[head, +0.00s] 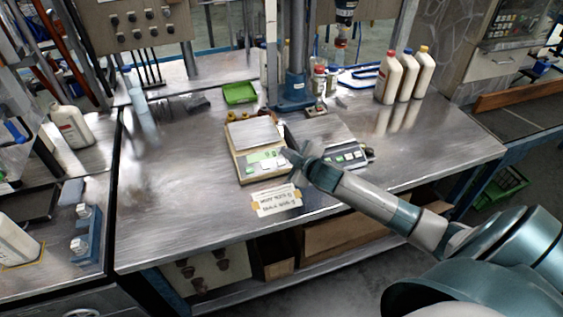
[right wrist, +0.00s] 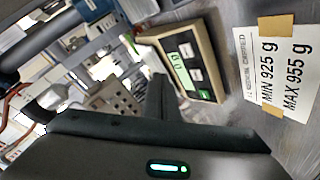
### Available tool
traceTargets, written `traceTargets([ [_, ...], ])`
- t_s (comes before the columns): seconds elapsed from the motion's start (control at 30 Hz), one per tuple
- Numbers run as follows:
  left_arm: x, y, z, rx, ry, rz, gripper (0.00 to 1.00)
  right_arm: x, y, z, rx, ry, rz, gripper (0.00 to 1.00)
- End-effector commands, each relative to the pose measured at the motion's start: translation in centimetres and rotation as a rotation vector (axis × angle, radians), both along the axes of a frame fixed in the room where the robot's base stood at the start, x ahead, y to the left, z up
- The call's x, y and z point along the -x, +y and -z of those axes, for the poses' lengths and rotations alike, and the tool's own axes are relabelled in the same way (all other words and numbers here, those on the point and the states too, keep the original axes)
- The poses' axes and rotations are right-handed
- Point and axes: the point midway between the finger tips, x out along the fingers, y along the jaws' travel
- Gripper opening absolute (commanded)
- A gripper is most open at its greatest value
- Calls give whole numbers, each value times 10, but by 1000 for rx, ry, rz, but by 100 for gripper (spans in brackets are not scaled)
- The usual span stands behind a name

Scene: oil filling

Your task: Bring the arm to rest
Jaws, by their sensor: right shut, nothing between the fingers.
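My right arm reaches in from the lower right of the head view. My right gripper (head: 290,151) is shut and empty, over the metal table beside a beige scale (head: 258,150). In the right wrist view the gripper's dark finger (right wrist: 157,105) stands in front of the scale (right wrist: 205,62), whose green display is lit. The scale's plate looks bare in the head view. My left gripper does not show in either view.
A paper label (head: 276,199) lies in front. Several white bottles (head: 405,75) stand at the back right. A green tray (head: 239,93) and a blue stand (head: 296,88) are behind. The table's left part (head: 175,200) is clear.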

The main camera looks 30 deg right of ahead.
Motion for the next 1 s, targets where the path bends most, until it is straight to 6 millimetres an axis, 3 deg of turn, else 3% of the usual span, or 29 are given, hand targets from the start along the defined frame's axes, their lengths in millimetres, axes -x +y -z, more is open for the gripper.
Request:
traceTargets([
  [0.37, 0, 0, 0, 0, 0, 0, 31, 1, 1, 1, -1, 1, 1, 0],
  [0.57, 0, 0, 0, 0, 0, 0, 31, 18, 18, 16, -36, 39, 13, 0],
  [0.77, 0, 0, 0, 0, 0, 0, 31, 78, 65, 54, -136, 159, 67, 0],
  [1.0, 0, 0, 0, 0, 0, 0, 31, 197, 130, 94, -300, 388, 188, 0],
])
